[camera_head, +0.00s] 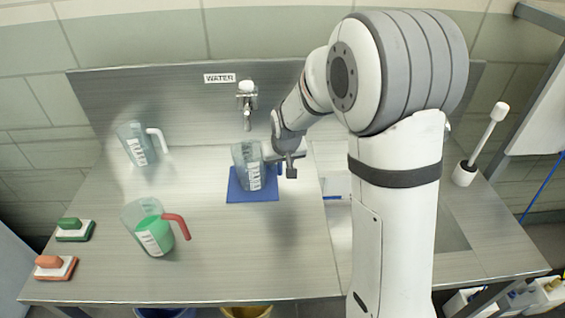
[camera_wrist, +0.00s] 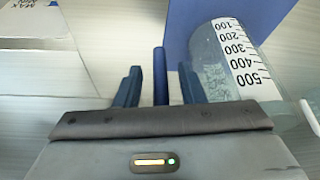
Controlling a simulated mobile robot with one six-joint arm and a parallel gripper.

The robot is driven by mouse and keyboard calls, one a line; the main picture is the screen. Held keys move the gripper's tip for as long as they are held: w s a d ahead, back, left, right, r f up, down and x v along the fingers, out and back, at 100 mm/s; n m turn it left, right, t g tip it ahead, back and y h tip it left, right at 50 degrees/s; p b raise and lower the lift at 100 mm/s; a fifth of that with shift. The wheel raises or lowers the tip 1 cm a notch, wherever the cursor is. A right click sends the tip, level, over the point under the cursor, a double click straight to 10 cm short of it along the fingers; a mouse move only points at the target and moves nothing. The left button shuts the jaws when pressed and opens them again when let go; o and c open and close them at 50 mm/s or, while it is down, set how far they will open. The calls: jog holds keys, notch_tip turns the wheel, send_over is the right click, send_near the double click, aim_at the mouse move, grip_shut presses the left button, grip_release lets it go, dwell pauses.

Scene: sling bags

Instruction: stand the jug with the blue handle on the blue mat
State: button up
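The clear jug with the blue handle (camera_head: 246,165) stands upright on the blue mat (camera_head: 235,193), near the mat's middle. It looks empty. In the wrist view the jug (camera_wrist: 232,60) is at the upper right, with its number scale showing and the mat (camera_wrist: 183,22) beyond it. Its blue handle (camera_wrist: 160,75) lies between my two fingers. My gripper (camera_wrist: 160,90) is open around the handle, with a gap on each side. In the head view my gripper (camera_head: 285,163) is at the jug's right side and partly hides the handle.
A jug with a white handle (camera_head: 137,148) stands at the back left. A jug with a red handle (camera_head: 153,235) and green contents stands at the front left. Two brushes (camera_head: 73,230) (camera_head: 54,267) lie at the left edge. A tap (camera_head: 247,100) is behind the mat.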

jog(key=a+b+v, duration=0.1)
jog(key=v, duration=1)
jog(key=s+d+m, duration=0.1)
jog(key=s+d, duration=0.4)
jog(key=s, duration=0.6)
jog(key=s+d+g, duration=0.1)
jog(key=s+d, duration=0.4)
jog(key=s, duration=0.7)
jog(key=shift+s+m+g+h, duration=0.2)
jog(key=shift+m+g+h, duration=0.1)
jog(key=shift+m, duration=0.1)
